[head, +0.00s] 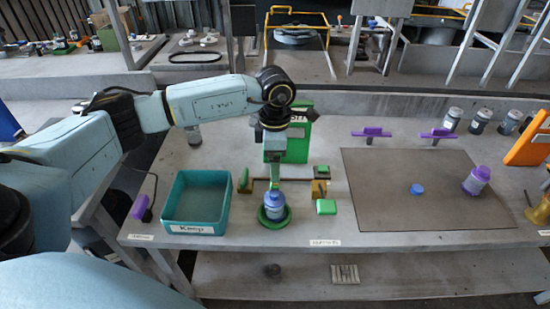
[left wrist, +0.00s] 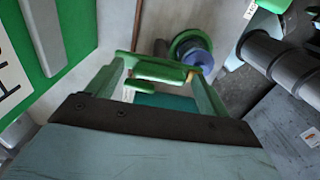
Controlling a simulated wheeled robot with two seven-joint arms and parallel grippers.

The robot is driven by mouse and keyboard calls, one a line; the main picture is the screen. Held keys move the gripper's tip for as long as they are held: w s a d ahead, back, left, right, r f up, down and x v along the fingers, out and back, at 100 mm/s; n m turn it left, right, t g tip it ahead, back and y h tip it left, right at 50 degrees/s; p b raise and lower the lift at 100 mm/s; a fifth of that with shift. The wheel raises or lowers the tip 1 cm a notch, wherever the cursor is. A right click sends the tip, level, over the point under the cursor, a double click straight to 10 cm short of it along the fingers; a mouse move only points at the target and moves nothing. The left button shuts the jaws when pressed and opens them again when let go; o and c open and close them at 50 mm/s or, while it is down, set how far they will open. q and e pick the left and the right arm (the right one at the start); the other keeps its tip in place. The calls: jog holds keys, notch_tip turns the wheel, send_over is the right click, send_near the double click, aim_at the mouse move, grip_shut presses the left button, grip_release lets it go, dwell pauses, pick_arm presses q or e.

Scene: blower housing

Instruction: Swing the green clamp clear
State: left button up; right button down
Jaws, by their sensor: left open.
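A blue-capped jar (head: 273,205) stands on a round green base (head: 263,220) near the table's front edge. It also shows beyond my fingers in the left wrist view (left wrist: 196,58). Behind the jar a thin dark bar (head: 260,180) runs between an upright green piece (head: 245,181) and a brass block with a green top (head: 320,172). I cannot tell which green part is the clamp. My left gripper (head: 273,180) points down just behind the jar, open. In the left wrist view a green bar (left wrist: 160,71) shows between its fingertips (left wrist: 158,70); contact is unclear. My right gripper is not in view.
A teal tray (head: 222,208) labelled Keep stands left of the jar. A green block (head: 326,207) lies to its right. A green sign panel (head: 299,142) stands behind. A brown mat (head: 400,215) holds a blue cap (head: 417,189) and a purple-topped bottle (head: 476,181).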

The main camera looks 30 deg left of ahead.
pick_arm(q)
jog(key=c, duration=1)
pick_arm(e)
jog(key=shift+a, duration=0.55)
pick_arm(q)
jog(key=shift+n, duration=0.3)
jog(key=n, duration=0.3)
jog(key=shift+n+p, duration=0.3)
jog(key=n+p, duration=0.1)
jog(key=n, duration=0.3)
jog(key=shift+n, duration=0.3)
jog(key=n+p, duration=0.1)
jog(key=n, duration=0.3)
jog(key=n+p, duration=0.1)
jog(key=n, duration=0.3)
jog(key=shift+p, duration=0.3)
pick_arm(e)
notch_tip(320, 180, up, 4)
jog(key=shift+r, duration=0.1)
pick_arm(q)
jog(key=shift+n, duration=0.5)
